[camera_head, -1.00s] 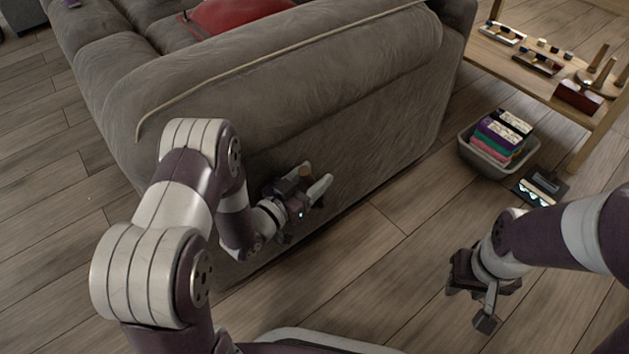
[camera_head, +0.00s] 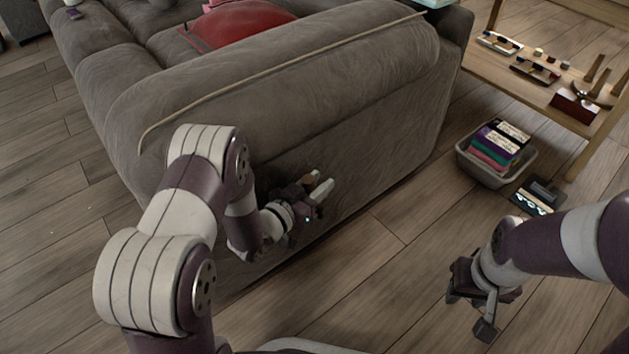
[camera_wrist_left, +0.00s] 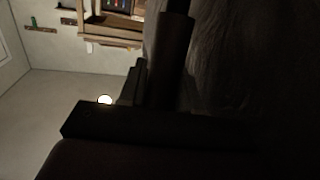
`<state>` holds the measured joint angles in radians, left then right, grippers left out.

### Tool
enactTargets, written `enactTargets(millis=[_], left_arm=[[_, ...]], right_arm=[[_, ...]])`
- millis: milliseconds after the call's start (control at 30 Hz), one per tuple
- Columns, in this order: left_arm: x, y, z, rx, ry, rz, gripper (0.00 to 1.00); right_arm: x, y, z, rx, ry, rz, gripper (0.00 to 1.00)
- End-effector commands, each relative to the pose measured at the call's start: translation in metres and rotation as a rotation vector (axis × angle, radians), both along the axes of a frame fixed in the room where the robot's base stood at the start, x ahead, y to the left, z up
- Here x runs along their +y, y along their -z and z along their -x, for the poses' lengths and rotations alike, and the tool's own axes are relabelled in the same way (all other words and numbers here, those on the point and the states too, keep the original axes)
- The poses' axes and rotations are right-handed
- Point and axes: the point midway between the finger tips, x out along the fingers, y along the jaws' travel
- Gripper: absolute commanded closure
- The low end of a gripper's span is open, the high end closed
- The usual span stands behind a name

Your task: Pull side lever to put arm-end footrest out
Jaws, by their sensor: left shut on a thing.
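The grey sofa (camera_head: 300,95) fills the middle of the head view, with its arm side facing me. My left gripper (camera_head: 318,186) is against the lower part of that side, shut on the side lever. The lever itself is mostly hidden by the fingers and shadow, so its angle cannot be told. The left wrist view is very dark, with black gripper parts (camera_wrist_left: 150,125) close to the sofa's grey fabric (camera_wrist_left: 235,60). My right gripper (camera_head: 470,312) hangs over the floor at right, touching nothing; its finger gap is unclear. No footrest shows.
A grey bin (camera_head: 495,172) with coloured boxes and a small dark device (camera_head: 538,196) stand on the floor at right. A wooden table (camera_head: 560,97) with small items is behind them. A red cushion (camera_head: 240,27) lies on the sofa. The floor between my arms is clear.

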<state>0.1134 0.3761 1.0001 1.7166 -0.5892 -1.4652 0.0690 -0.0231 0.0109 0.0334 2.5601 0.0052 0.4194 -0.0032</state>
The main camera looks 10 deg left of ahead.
Motion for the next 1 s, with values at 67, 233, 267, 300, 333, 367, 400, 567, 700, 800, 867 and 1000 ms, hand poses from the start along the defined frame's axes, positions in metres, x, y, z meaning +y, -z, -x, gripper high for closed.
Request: enactTargets(millis=[67,233,267,300,333,367,400,567,700,800,867,1000], left_arm=[[-0.004,-0.01,-0.004,0.037,0.001,-0.028,1.0],[-0.015,-0.01,-0.016,0.136,0.004,-0.104,1.0],[-0.016,-0.01,-0.019,0.152,0.003,-0.118,1.0],[-0.019,-0.008,-0.022,0.177,0.003,-0.137,1.0],[-0.021,-0.007,-0.024,0.195,0.004,-0.15,1.0],[-0.022,-0.007,-0.027,0.21,0.003,-0.163,1.0],[-0.024,-0.005,-0.029,0.233,0.003,-0.18,1.0],[-0.032,0.001,-0.04,0.311,0.002,-0.241,1.0],[-0.037,0.005,-0.046,0.362,0.002,-0.282,1.0],[-0.039,0.009,-0.049,0.389,0.001,-0.302,1.0],[-0.04,0.01,-0.05,0.399,0.001,-0.31,1.0],[-0.041,0.012,-0.052,0.414,0.001,-0.322,1.0]], right_arm=[[0.0,-0.022,0.0,0.0,0.0,0.0,0.62],[0.0,-0.052,0.0,-0.001,0.0,0.0,0.62],[0.0,-0.057,0.0,-0.001,0.0,0.0,0.62],[0.0,-0.063,0.0,-0.001,0.0,0.0,0.62],[0.0,-0.067,0.0,-0.001,0.0,0.0,0.62],[0.0,-0.071,0.0,-0.001,0.0,0.0,0.62],[0.0,-0.076,0.0,-0.001,0.0,0.0,0.62],[0.0,-0.091,0.0,0.0,0.0,0.0,0.62],[0.0,-0.099,0.0,0.0,0.0,0.0,0.62],[0.0,-0.103,0.0,0.0,0.0,0.0,0.62],[0.0,-0.104,0.0,0.0,0.0,0.0,0.62],[0.0,-0.106,0.0,0.0,0.0,0.0,0.62]])
